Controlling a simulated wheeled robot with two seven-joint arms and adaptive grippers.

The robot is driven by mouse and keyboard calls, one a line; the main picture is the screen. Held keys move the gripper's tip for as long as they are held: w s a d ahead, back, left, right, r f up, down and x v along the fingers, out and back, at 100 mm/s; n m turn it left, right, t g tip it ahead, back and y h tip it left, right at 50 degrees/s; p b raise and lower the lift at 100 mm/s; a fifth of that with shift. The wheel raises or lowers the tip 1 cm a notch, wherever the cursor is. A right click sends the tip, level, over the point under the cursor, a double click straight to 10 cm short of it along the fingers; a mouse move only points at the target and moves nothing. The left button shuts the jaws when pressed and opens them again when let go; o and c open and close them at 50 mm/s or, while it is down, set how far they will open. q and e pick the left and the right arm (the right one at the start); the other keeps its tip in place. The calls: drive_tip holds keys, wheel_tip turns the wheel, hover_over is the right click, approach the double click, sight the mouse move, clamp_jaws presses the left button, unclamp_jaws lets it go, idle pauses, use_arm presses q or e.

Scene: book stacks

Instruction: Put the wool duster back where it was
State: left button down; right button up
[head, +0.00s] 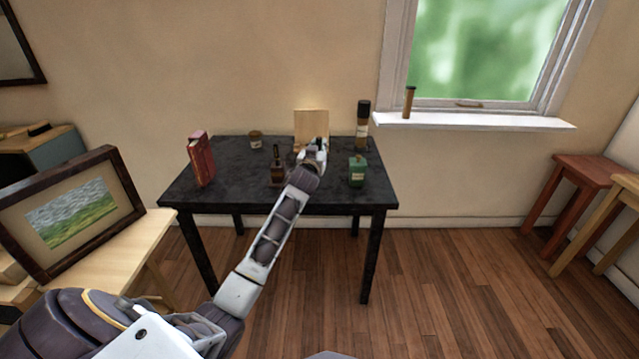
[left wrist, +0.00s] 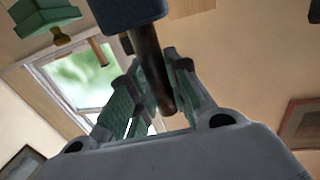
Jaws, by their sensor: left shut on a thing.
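My left gripper (head: 318,150) reaches over the black table. In the left wrist view its fingers (left wrist: 148,100) are shut on a dark brown handle (left wrist: 150,62). A dark blue-grey block (left wrist: 128,10) sits at the handle's far end; I take this held thing for the wool duster. In the head view the held thing is mostly hidden by the gripper, and I cannot tell whether it touches the table. The black table (head: 235,192) stands against the wall. My right gripper is not in view.
A brown stick (head: 409,102) stands on the windowsill (head: 490,122). A framed picture (head: 72,212) stands at left.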

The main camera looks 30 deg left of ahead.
use_arm(q)
wheel_tip(320, 180, down, 5)
drive_tip(key=shift+r+b, duration=0.15)
drive_tip(key=shift+b, duration=0.5)
drive_tip(key=shift+f, duration=0.5)
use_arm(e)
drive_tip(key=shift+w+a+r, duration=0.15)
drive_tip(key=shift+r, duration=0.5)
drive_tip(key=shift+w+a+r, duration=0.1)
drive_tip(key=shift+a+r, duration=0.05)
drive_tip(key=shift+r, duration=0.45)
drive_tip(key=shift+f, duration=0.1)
